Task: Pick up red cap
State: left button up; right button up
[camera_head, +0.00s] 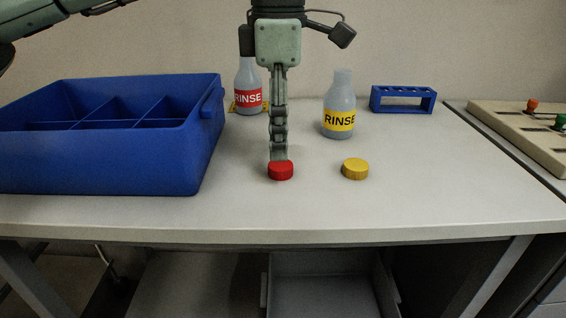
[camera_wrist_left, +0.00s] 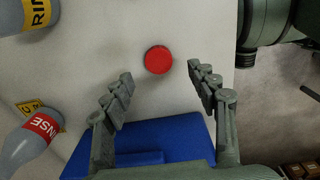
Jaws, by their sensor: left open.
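The red cap (camera_head: 281,172) lies on the table near its front edge, right of the blue bin. My left gripper (camera_head: 279,155) comes down over it from above, its fingers seen edge-on and overlapping the cap's rear edge. In the left wrist view the red cap (camera_wrist_left: 158,60) lies between and slightly beyond the two spread fingertips of my left gripper (camera_wrist_left: 160,80). Bare table shows between the cap and each finger. The left gripper is open and empty. My right gripper is not in view.
A blue divided bin (camera_head: 120,165) stands at left. A red-label rinse bottle (camera_head: 247,97), a yellow-label rinse bottle (camera_head: 339,122) and a blue rack (camera_head: 403,107) stand behind. A yellow cap (camera_head: 355,169) lies to the right. The table's front right is clear.

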aim_at(281, 165)
pick_arm(q)
notch_tip(281, 165, down, 5)
jog(key=shift+d+r, duration=0.1)
jog(key=shift+r, duration=0.05)
jog(key=shift+c, duration=0.2)
jog(key=c, duration=0.8)
